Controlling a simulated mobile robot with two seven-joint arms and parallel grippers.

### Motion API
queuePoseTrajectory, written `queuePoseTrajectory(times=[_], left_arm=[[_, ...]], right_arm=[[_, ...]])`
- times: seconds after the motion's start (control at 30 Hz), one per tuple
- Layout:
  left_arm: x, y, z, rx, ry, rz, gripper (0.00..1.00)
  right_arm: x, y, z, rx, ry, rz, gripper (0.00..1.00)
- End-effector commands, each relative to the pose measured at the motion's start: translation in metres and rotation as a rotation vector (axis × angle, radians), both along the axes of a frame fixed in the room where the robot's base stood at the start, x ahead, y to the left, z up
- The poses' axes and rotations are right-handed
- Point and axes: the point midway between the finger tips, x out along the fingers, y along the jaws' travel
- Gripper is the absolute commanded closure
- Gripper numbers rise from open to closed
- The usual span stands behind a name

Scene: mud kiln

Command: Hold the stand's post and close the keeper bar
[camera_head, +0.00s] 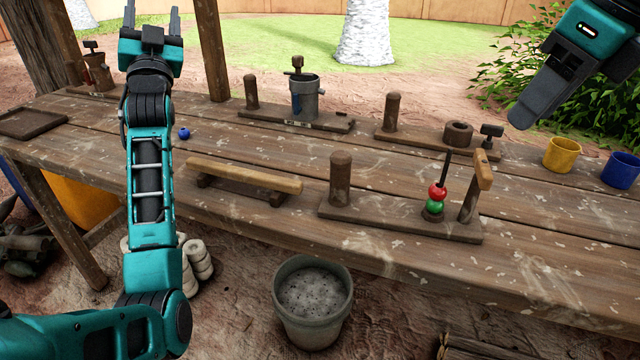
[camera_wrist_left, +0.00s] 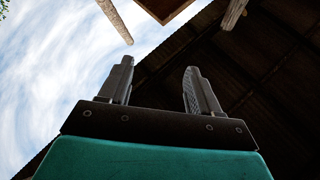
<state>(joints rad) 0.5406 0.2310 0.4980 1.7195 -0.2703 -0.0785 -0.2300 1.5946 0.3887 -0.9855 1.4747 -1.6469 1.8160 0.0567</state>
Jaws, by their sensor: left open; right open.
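The stand is a dark wooden plank (camera_head: 385,221) near the table's front edge. A thick round-topped post (camera_head: 341,180) rises at its left end. A thin dark rod carries a red ball (camera_head: 437,192) above a green ball (camera_head: 435,208). At the right end a bar, seemingly the keeper bar (camera_head: 470,198), stands raised and slightly tilted, with a lighter wooden grip (camera_head: 483,170) on top. My left gripper (camera_head: 152,18) is open and empty, pointing up, far left of the stand; its fingers also show in the left wrist view (camera_wrist_left: 160,90). My right gripper (camera_head: 522,115) is open, above and right of the stand.
A long wooden bar on feet (camera_head: 240,176) lies left of the stand. Behind stand a plank with a grey cylinder (camera_head: 305,98) and another post stand (camera_head: 393,115). Yellow (camera_head: 561,155) and blue (camera_head: 621,169) cups are right. A bucket (camera_head: 312,310) stands below the table.

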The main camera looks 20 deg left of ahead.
Motion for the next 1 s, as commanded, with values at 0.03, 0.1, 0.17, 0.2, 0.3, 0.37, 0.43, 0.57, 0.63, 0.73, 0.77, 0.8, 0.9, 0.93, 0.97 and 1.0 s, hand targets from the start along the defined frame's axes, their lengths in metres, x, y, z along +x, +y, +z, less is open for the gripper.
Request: queuePoseTrajectory(times=[0.03,0.1,0.17,0.2,0.3,0.37,0.43,0.57,0.63,0.73,0.77,0.8,0.9,0.93,0.97,1.0], left_arm=[[0.014,-0.026,0.006,0.066,0.076,0.008,0.37],[0.031,-0.059,0.01,0.161,0.185,0.031,0.37],[0.042,-0.088,0.011,0.247,0.273,0.053,0.37],[0.048,-0.108,0.011,0.306,0.33,0.068,0.37],[0.058,-0.155,0.008,0.459,0.463,0.115,0.37],[0.061,-0.182,0.004,0.555,0.538,0.145,0.37],[0.061,-0.212,-0.003,0.669,0.621,0.183,0.37],[0.054,-0.264,-0.019,0.881,0.759,0.262,0.37],[0.047,-0.289,-0.029,0.998,0.827,0.307,0.37],[0.032,-0.322,-0.047,1.162,0.917,0.375,0.37],[0.027,-0.33,-0.052,1.211,0.944,0.396,0.37],[0.019,-0.341,-0.06,1.277,0.977,0.424,0.37],[-0.002,-0.364,-0.079,1.438,1.054,0.494,0.37],[-0.01,-0.37,-0.085,1.487,1.075,0.515,0.37],[-0.017,-0.376,-0.092,1.534,1.098,0.537,0.37],[-0.027,-0.382,-0.1,1.598,1.126,0.565,0.37]], right_arm=[[0.0,0.0,0.0,0.0,0.0,0.0,0.57],[0.0,0.0,0.0,0.0,0.0,0.0,0.57],[0.0,0.0,0.0,0.0,0.0,0.0,0.57],[0.0,0.0,0.0,0.0,0.0,0.0,0.57],[0.0,0.0,0.0,0.0,0.0,0.0,0.57],[0.0,0.0,0.0,0.0,0.0,0.0,0.57],[0.0,0.0,0.0,0.0,0.0,0.0,0.57],[0.0,0.0,0.0,0.0,0.0,0.0,0.57],[0.0,0.0,0.0,0.0,0.0,0.0,0.57],[0.0,0.0,0.0,0.0,0.0,0.0,0.57],[0.0,0.0,0.0,0.0,0.0,0.0,0.57],[0.0,0.0,0.0,0.0,0.0,0.0,0.57],[0.0,0.0,0.0,0.0,0.0,0.0,0.57],[0.0,0.0,0.0,0.0,0.0,0.0,0.57],[0.0,0.0,0.0,0.0,0.0,0.0,0.57],[0.0,0.0,0.0,0.0,0.0,0.0,0.57]])
